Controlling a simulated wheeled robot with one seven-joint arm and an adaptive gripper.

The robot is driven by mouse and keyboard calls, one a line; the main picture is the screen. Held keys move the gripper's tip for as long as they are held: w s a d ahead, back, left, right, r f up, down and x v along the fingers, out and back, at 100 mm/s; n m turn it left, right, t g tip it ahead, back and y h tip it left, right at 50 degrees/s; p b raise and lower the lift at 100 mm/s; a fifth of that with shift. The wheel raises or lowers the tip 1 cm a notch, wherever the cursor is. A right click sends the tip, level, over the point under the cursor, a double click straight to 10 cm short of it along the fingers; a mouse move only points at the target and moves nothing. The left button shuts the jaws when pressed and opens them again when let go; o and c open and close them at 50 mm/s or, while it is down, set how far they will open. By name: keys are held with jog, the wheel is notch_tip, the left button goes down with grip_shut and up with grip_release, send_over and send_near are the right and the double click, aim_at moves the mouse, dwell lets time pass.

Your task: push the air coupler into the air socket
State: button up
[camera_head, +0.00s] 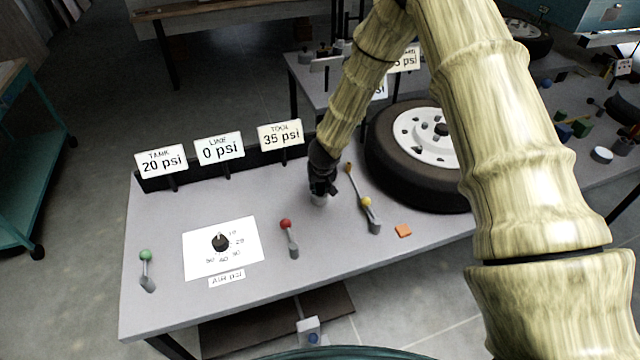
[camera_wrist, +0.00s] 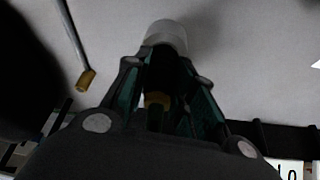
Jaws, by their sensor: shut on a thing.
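My gripper (camera_head: 322,184) points down at the middle of the grey bench, left of the wheel. In the wrist view its teal-lined fingers (camera_wrist: 160,92) are closed around a dark piece with a brass-coloured band, which I take to be the air coupler (camera_wrist: 157,100). A pale grey cylinder, which looks like the air socket (camera_wrist: 167,34), stands just beyond the fingertips. The socket also shows below the gripper in the head view (camera_head: 319,200). The fingers hide most of the coupler. I cannot tell whether the coupler touches the socket or sits in it.
A thin rod with a brass-coloured tip (camera_wrist: 86,79) lies near the gripper. A yellow-knobbed lever (camera_head: 371,219) and a tyre (camera_head: 385,165) are to the right. A red-knobbed lever (camera_head: 290,239) and a dial card (camera_head: 197,259) are to the left. Gauge signs (camera_head: 219,147) line the back.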

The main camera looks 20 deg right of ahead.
jog(key=shift+f, duration=0.35)
jog(key=o, duration=1)
jog(key=shift+r, duration=0.1)
jog(key=shift+v, duration=5.9)
jog(key=shift+s, duration=0.15)
